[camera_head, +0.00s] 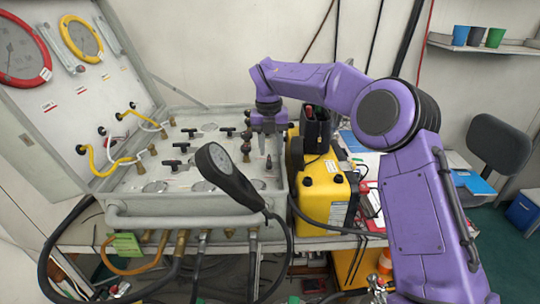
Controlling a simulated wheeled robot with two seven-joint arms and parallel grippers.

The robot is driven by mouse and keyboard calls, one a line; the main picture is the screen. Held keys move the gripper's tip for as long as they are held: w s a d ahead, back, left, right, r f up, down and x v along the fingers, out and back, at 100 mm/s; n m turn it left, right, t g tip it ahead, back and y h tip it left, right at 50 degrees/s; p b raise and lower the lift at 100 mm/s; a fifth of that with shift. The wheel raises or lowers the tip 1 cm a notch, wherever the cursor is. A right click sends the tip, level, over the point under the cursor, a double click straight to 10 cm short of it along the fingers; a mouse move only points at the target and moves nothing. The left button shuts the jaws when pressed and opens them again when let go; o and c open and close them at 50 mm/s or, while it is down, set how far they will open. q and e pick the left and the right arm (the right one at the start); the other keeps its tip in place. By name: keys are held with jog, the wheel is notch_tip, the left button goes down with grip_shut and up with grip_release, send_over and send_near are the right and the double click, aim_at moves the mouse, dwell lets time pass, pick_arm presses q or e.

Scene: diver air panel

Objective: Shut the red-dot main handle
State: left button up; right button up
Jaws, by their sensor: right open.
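The grey air panel (205,181) lies open on the bench at the left, with its lid raised behind it. Several black T-shaped handles stand on its face, among them one at the front left (172,163) and one further back (189,131). The red dot is too small to make out, so I cannot tell which handle is the main one. My right gripper (266,148) is open and points down over the panel's right edge. Its fingers look empty, and I cannot tell if they touch anything. My left gripper is out of view.
A yellow case (323,190) stands close at the panel's right. Yellow hoses (97,160) run from lid to panel. A grey pipe rail (180,219) crosses the front.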

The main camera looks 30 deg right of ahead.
aim_at(268, 161)
jog(key=f, duration=0.1)
jog(key=w+f, duration=0.1)
jog(key=f, duration=0.2)
jog(key=shift+w+f, duration=0.15)
jog(key=shift+w, duration=0.2)
jog(key=shift+s+r, duration=0.25)
jog(key=shift+s, duration=0.2)
jog(key=shift+c, duration=0.3)
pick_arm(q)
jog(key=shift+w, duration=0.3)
pick_arm(e)
jog(key=shift+w, duration=0.1)
grip_shut()
